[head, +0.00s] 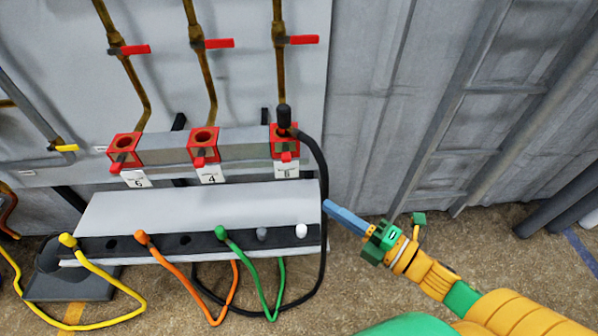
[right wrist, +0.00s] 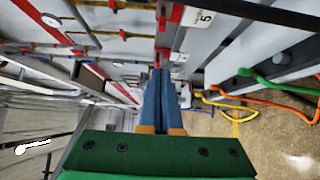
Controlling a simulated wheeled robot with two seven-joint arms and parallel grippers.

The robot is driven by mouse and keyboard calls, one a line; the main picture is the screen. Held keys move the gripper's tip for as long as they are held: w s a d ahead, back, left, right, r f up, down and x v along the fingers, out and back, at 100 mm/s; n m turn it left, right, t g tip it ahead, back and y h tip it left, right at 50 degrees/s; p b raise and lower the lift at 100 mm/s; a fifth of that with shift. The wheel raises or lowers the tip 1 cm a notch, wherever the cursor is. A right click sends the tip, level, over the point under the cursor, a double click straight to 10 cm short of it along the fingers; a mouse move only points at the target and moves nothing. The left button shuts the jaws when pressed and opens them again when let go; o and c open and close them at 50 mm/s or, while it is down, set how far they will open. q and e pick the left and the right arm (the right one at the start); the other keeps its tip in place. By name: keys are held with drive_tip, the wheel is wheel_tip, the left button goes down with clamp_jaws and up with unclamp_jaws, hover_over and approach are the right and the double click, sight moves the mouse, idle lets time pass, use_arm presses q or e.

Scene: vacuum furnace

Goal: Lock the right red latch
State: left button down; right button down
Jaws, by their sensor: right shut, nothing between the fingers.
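The right red latch (head: 286,157) is the small dark-and-red piece at the lower front of the right red square holder (head: 276,140) in the head view. A black hose (head: 318,165) with a thick black end plugs into the top of this holder. My right gripper (head: 328,206) is below and to the right of the latch, apart from it, by the right end of the grey box. Its blue fingers are shut and empty; they also show in the right wrist view (right wrist: 161,72), pointing toward the panel. My left gripper is not in view.
Two similar red holders stand left, at the middle (head: 205,145) and far left (head: 125,147). Below, the grey sloped box (head: 190,208) carries yellow, orange and green cables. Red-handled valves (head: 302,40) sit on pipes above. Floor right of the box is mostly clear.

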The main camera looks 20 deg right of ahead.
drive_tip(key=p, duration=0.1)
approach(286, 152)
drive_tip(key=shift+w+a+f, duration=0.1)
drive_tip(key=shift+w+a, duration=0.4)
drive_tip(key=shift+a, duration=0.25)
drive_tip(key=shift+w+a+f, duration=0.15)
drive_tip(key=shift+w+a, duration=0.35)
drive_tip(key=shift+a, duration=0.25)
drive_tip(key=shift+w+a+f, duration=0.1)
drive_tip(key=shift+w+a, duration=0.4)
drive_tip(key=shift+a, duration=0.3)
